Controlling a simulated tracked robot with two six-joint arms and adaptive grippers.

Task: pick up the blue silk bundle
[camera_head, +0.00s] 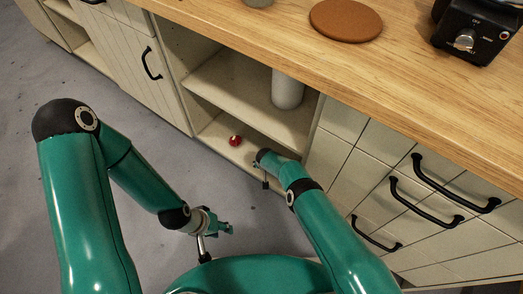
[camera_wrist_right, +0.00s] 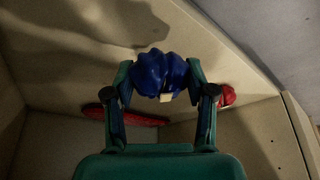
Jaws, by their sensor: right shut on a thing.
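The blue silk bundle (camera_wrist_right: 160,70) shows in the right wrist view as a rounded, lobed bundle with a small pale patch at its lower edge. My right gripper (camera_wrist_right: 158,78) is shut on it, one finger on each side. In the head view the right arm reaches to the low open shelf of the cabinet, and the bundle is hidden there behind the arm. My left gripper (camera_head: 226,228) hangs over the grey floor, away from the cabinet. Its fingers are too small to tell whether they are open.
A small red item (camera_head: 235,141) lies on the low shelf beside my right arm. It also shows in the right wrist view (camera_wrist_right: 228,95), with a flat red thing (camera_wrist_right: 110,113) on the other side. A pale cylinder (camera_head: 287,90) stands on the upper shelf. Drawers with black handles (camera_head: 425,203) are at right.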

